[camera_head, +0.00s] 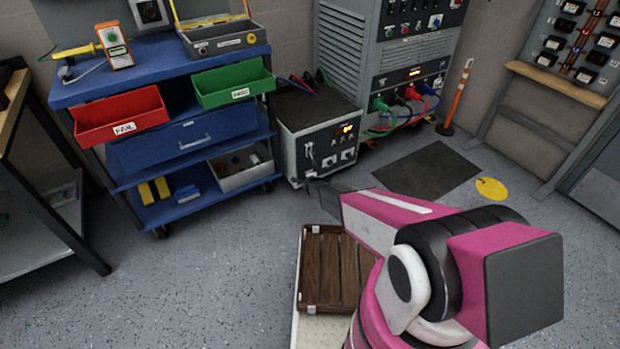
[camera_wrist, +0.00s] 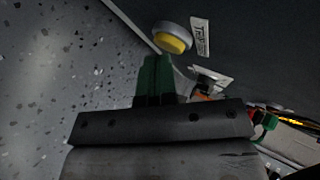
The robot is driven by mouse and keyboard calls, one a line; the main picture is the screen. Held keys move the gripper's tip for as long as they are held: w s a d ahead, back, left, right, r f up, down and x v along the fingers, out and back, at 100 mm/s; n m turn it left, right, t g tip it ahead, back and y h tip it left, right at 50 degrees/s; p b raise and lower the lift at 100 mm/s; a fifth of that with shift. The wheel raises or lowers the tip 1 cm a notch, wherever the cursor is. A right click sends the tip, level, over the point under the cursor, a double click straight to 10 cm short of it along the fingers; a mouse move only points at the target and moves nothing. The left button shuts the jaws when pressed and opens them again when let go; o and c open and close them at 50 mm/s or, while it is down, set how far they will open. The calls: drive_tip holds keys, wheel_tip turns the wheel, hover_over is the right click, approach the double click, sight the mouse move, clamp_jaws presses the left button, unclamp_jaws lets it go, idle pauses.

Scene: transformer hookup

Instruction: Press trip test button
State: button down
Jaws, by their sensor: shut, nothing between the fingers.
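The trip test button, a yellow cap in a pale grey ring (camera_wrist: 172,38), sits on a dark panel in the wrist view. A white label (camera_wrist: 200,35) beside it reads "TRIP" on its visible part. My gripper (camera_wrist: 157,60) shows green fingers closed together with nothing between them. The fingertips are just below and left of the button in the wrist view; I cannot tell if they touch it. In the head view my gripper (camera_head: 314,182) is low in front of the grey test box (camera_head: 318,120). I cannot make out the button there.
An orange-topped switch (camera_wrist: 203,95) with a label is near my fingers. A blue cart (camera_head: 190,130) with red and green bins stands left of the box. A wooden crate (camera_head: 333,270) is below my arm. Dark mat (camera_head: 425,172) and open floor lie right.

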drive_tip(key=shift+s+d, duration=0.4)
drive_tip(key=shift+s, duration=0.2)
drive_tip(key=s+d, duration=0.2)
drive_tip(key=s, duration=0.1)
drive_tip(key=s+d, duration=0.1)
drive_tip(key=shift+s, duration=0.15)
idle(0.4)
drive_tip(key=shift+f, duration=0.15)
idle(0.4)
